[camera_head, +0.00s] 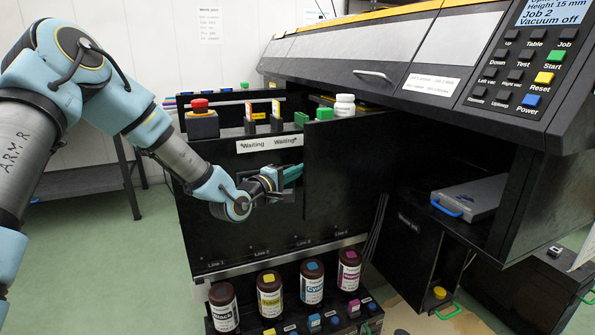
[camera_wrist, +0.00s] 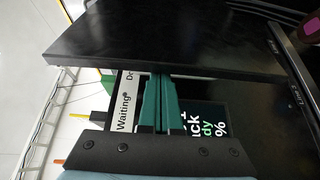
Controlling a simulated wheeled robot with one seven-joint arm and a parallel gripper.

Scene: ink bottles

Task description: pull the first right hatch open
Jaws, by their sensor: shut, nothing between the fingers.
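A dark screen with white and green text (camera_wrist: 202,128) shows behind the fingers. The hinge is hidden.
Several ink bottles (camera_head: 311,283) stand in a row below. A red stop button (camera_head: 200,104) and a white bottle (camera_head: 345,105) sit on top. The printer body (camera_head: 400,55) overhangs at right, above an open lower door (camera_head: 420,235).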

